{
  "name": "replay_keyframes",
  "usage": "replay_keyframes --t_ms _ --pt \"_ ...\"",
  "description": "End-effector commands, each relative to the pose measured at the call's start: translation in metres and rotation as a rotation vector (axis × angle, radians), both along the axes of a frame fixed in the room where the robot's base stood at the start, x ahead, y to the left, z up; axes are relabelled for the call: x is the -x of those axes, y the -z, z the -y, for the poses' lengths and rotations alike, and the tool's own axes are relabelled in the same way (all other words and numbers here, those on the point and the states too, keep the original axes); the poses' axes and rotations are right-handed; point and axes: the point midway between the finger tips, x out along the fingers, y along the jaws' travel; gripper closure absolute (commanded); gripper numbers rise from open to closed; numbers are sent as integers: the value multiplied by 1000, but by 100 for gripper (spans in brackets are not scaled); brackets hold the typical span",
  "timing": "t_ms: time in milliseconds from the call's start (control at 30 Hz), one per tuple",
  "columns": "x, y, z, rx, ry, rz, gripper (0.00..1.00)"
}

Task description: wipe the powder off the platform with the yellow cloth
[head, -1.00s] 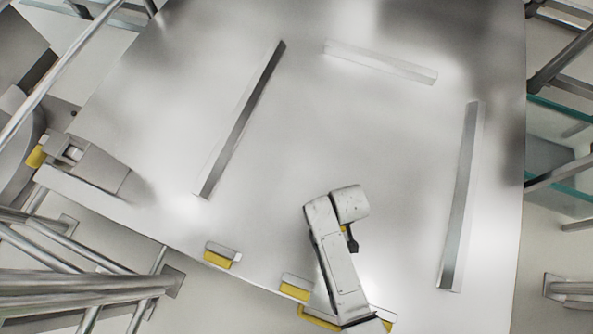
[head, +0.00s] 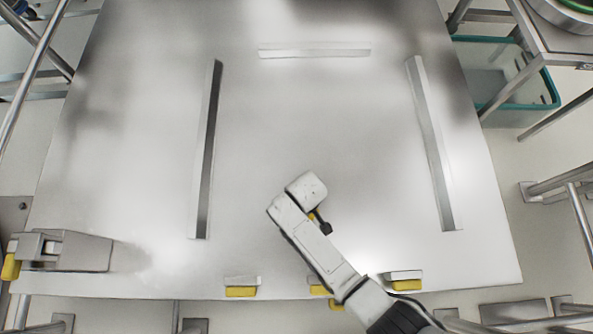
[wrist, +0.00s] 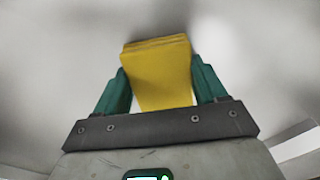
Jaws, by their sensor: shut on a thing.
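The yellow cloth (wrist: 158,75) is a folded pad between the two green fingers of my gripper (wrist: 159,70) in the wrist view. My gripper is shut on it, and the cloth's far end points at the grey surface. The platform (head: 310,140) is a large shiny metal sheet filling most of the head view. My arm reaches over its front middle part, and its links hide the gripper there. Light and dark blurred patches show on the metal; I cannot tell powder from reflections. Whether the cloth touches the surface cannot be told.
Raised metal strips stand on the platform: left (head: 206,150), back (head: 315,52) and right (head: 432,145). A metal block (head: 65,250) sits at the front left. Yellow-tipped brackets (head: 241,287) line the front edge. A teal-rimmed bin (head: 490,75) and metal frames lie off the right side.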

Motion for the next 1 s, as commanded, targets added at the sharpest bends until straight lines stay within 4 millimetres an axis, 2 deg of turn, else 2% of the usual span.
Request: replay_keyframes --t_ms 67,133,700,1000 --pt "-1 -9 0 0 2 -1 57" --pt "-1 -27 1 -2 1 2 57" --pt "-7 -76 1 -1 5 1 57" --pt "-8 -81 1 0 6 0 57"
